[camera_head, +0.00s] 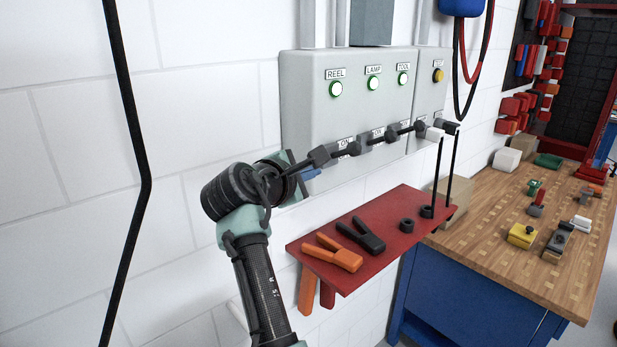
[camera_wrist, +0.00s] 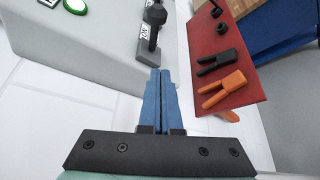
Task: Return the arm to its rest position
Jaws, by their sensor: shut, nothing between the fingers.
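My gripper (camera_head: 311,174) is in front of the lower left of the grey switch box in the head view, partly hidden behind my own wrist. In the wrist view my gripper (camera_wrist: 160,74) shows two blue fingers pressed together with nothing between them. My arm reaches up from the bottom of the head view and is bent at the wrist.
The grey box (camera_head: 303,101) carries labelled round lamps and a row of black switch handles (camera_head: 350,149). A red shelf (camera_head: 384,262) below holds an orange clamp (camera_head: 333,252) and a black clamp (camera_head: 361,236). A wooden workbench (camera_head: 485,237) stands right.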

